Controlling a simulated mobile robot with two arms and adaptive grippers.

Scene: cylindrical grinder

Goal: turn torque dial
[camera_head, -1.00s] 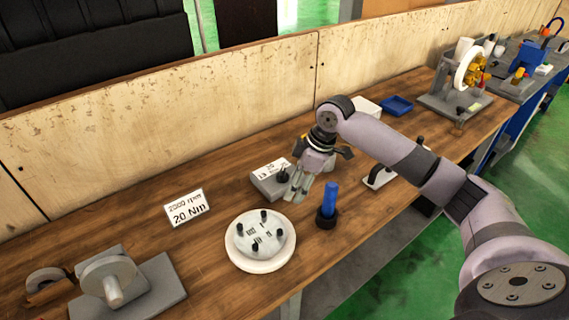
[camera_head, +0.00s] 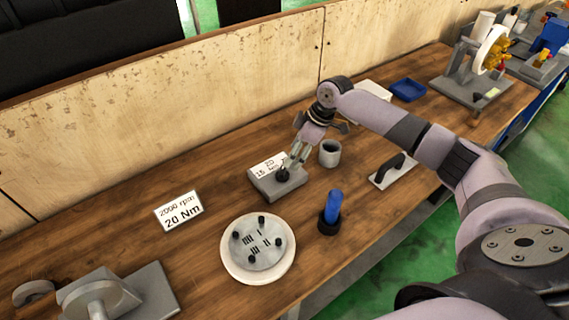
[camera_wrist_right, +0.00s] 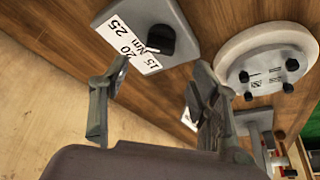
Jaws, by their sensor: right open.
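The torque dial is a small black knob (camera_head: 282,174) on a grey box (camera_head: 290,187) with a white label (camera_head: 268,164) marked with numbers. My right gripper (camera_head: 293,163) is open, close by the knob in the head view; I cannot tell whether it touches it. In the right wrist view, the knob (camera_wrist_right: 160,39) and the label (camera_wrist_right: 130,45) with 25, 20 and 15 Nm lie beyond the two spread fingers of the gripper (camera_wrist_right: 160,75), with nothing between them. My left gripper is not in view.
A white sign (camera_head: 179,210) reads 2000 rpm, 20 Nm. A round white plate (camera_head: 232,270) with black pegs and a blue-handled tool (camera_head: 332,205) stand in front. A grey cup (camera_head: 330,153) and a black-handled block (camera_head: 392,171) are to the right. A wooden wall (camera_head: 190,110) runs behind.

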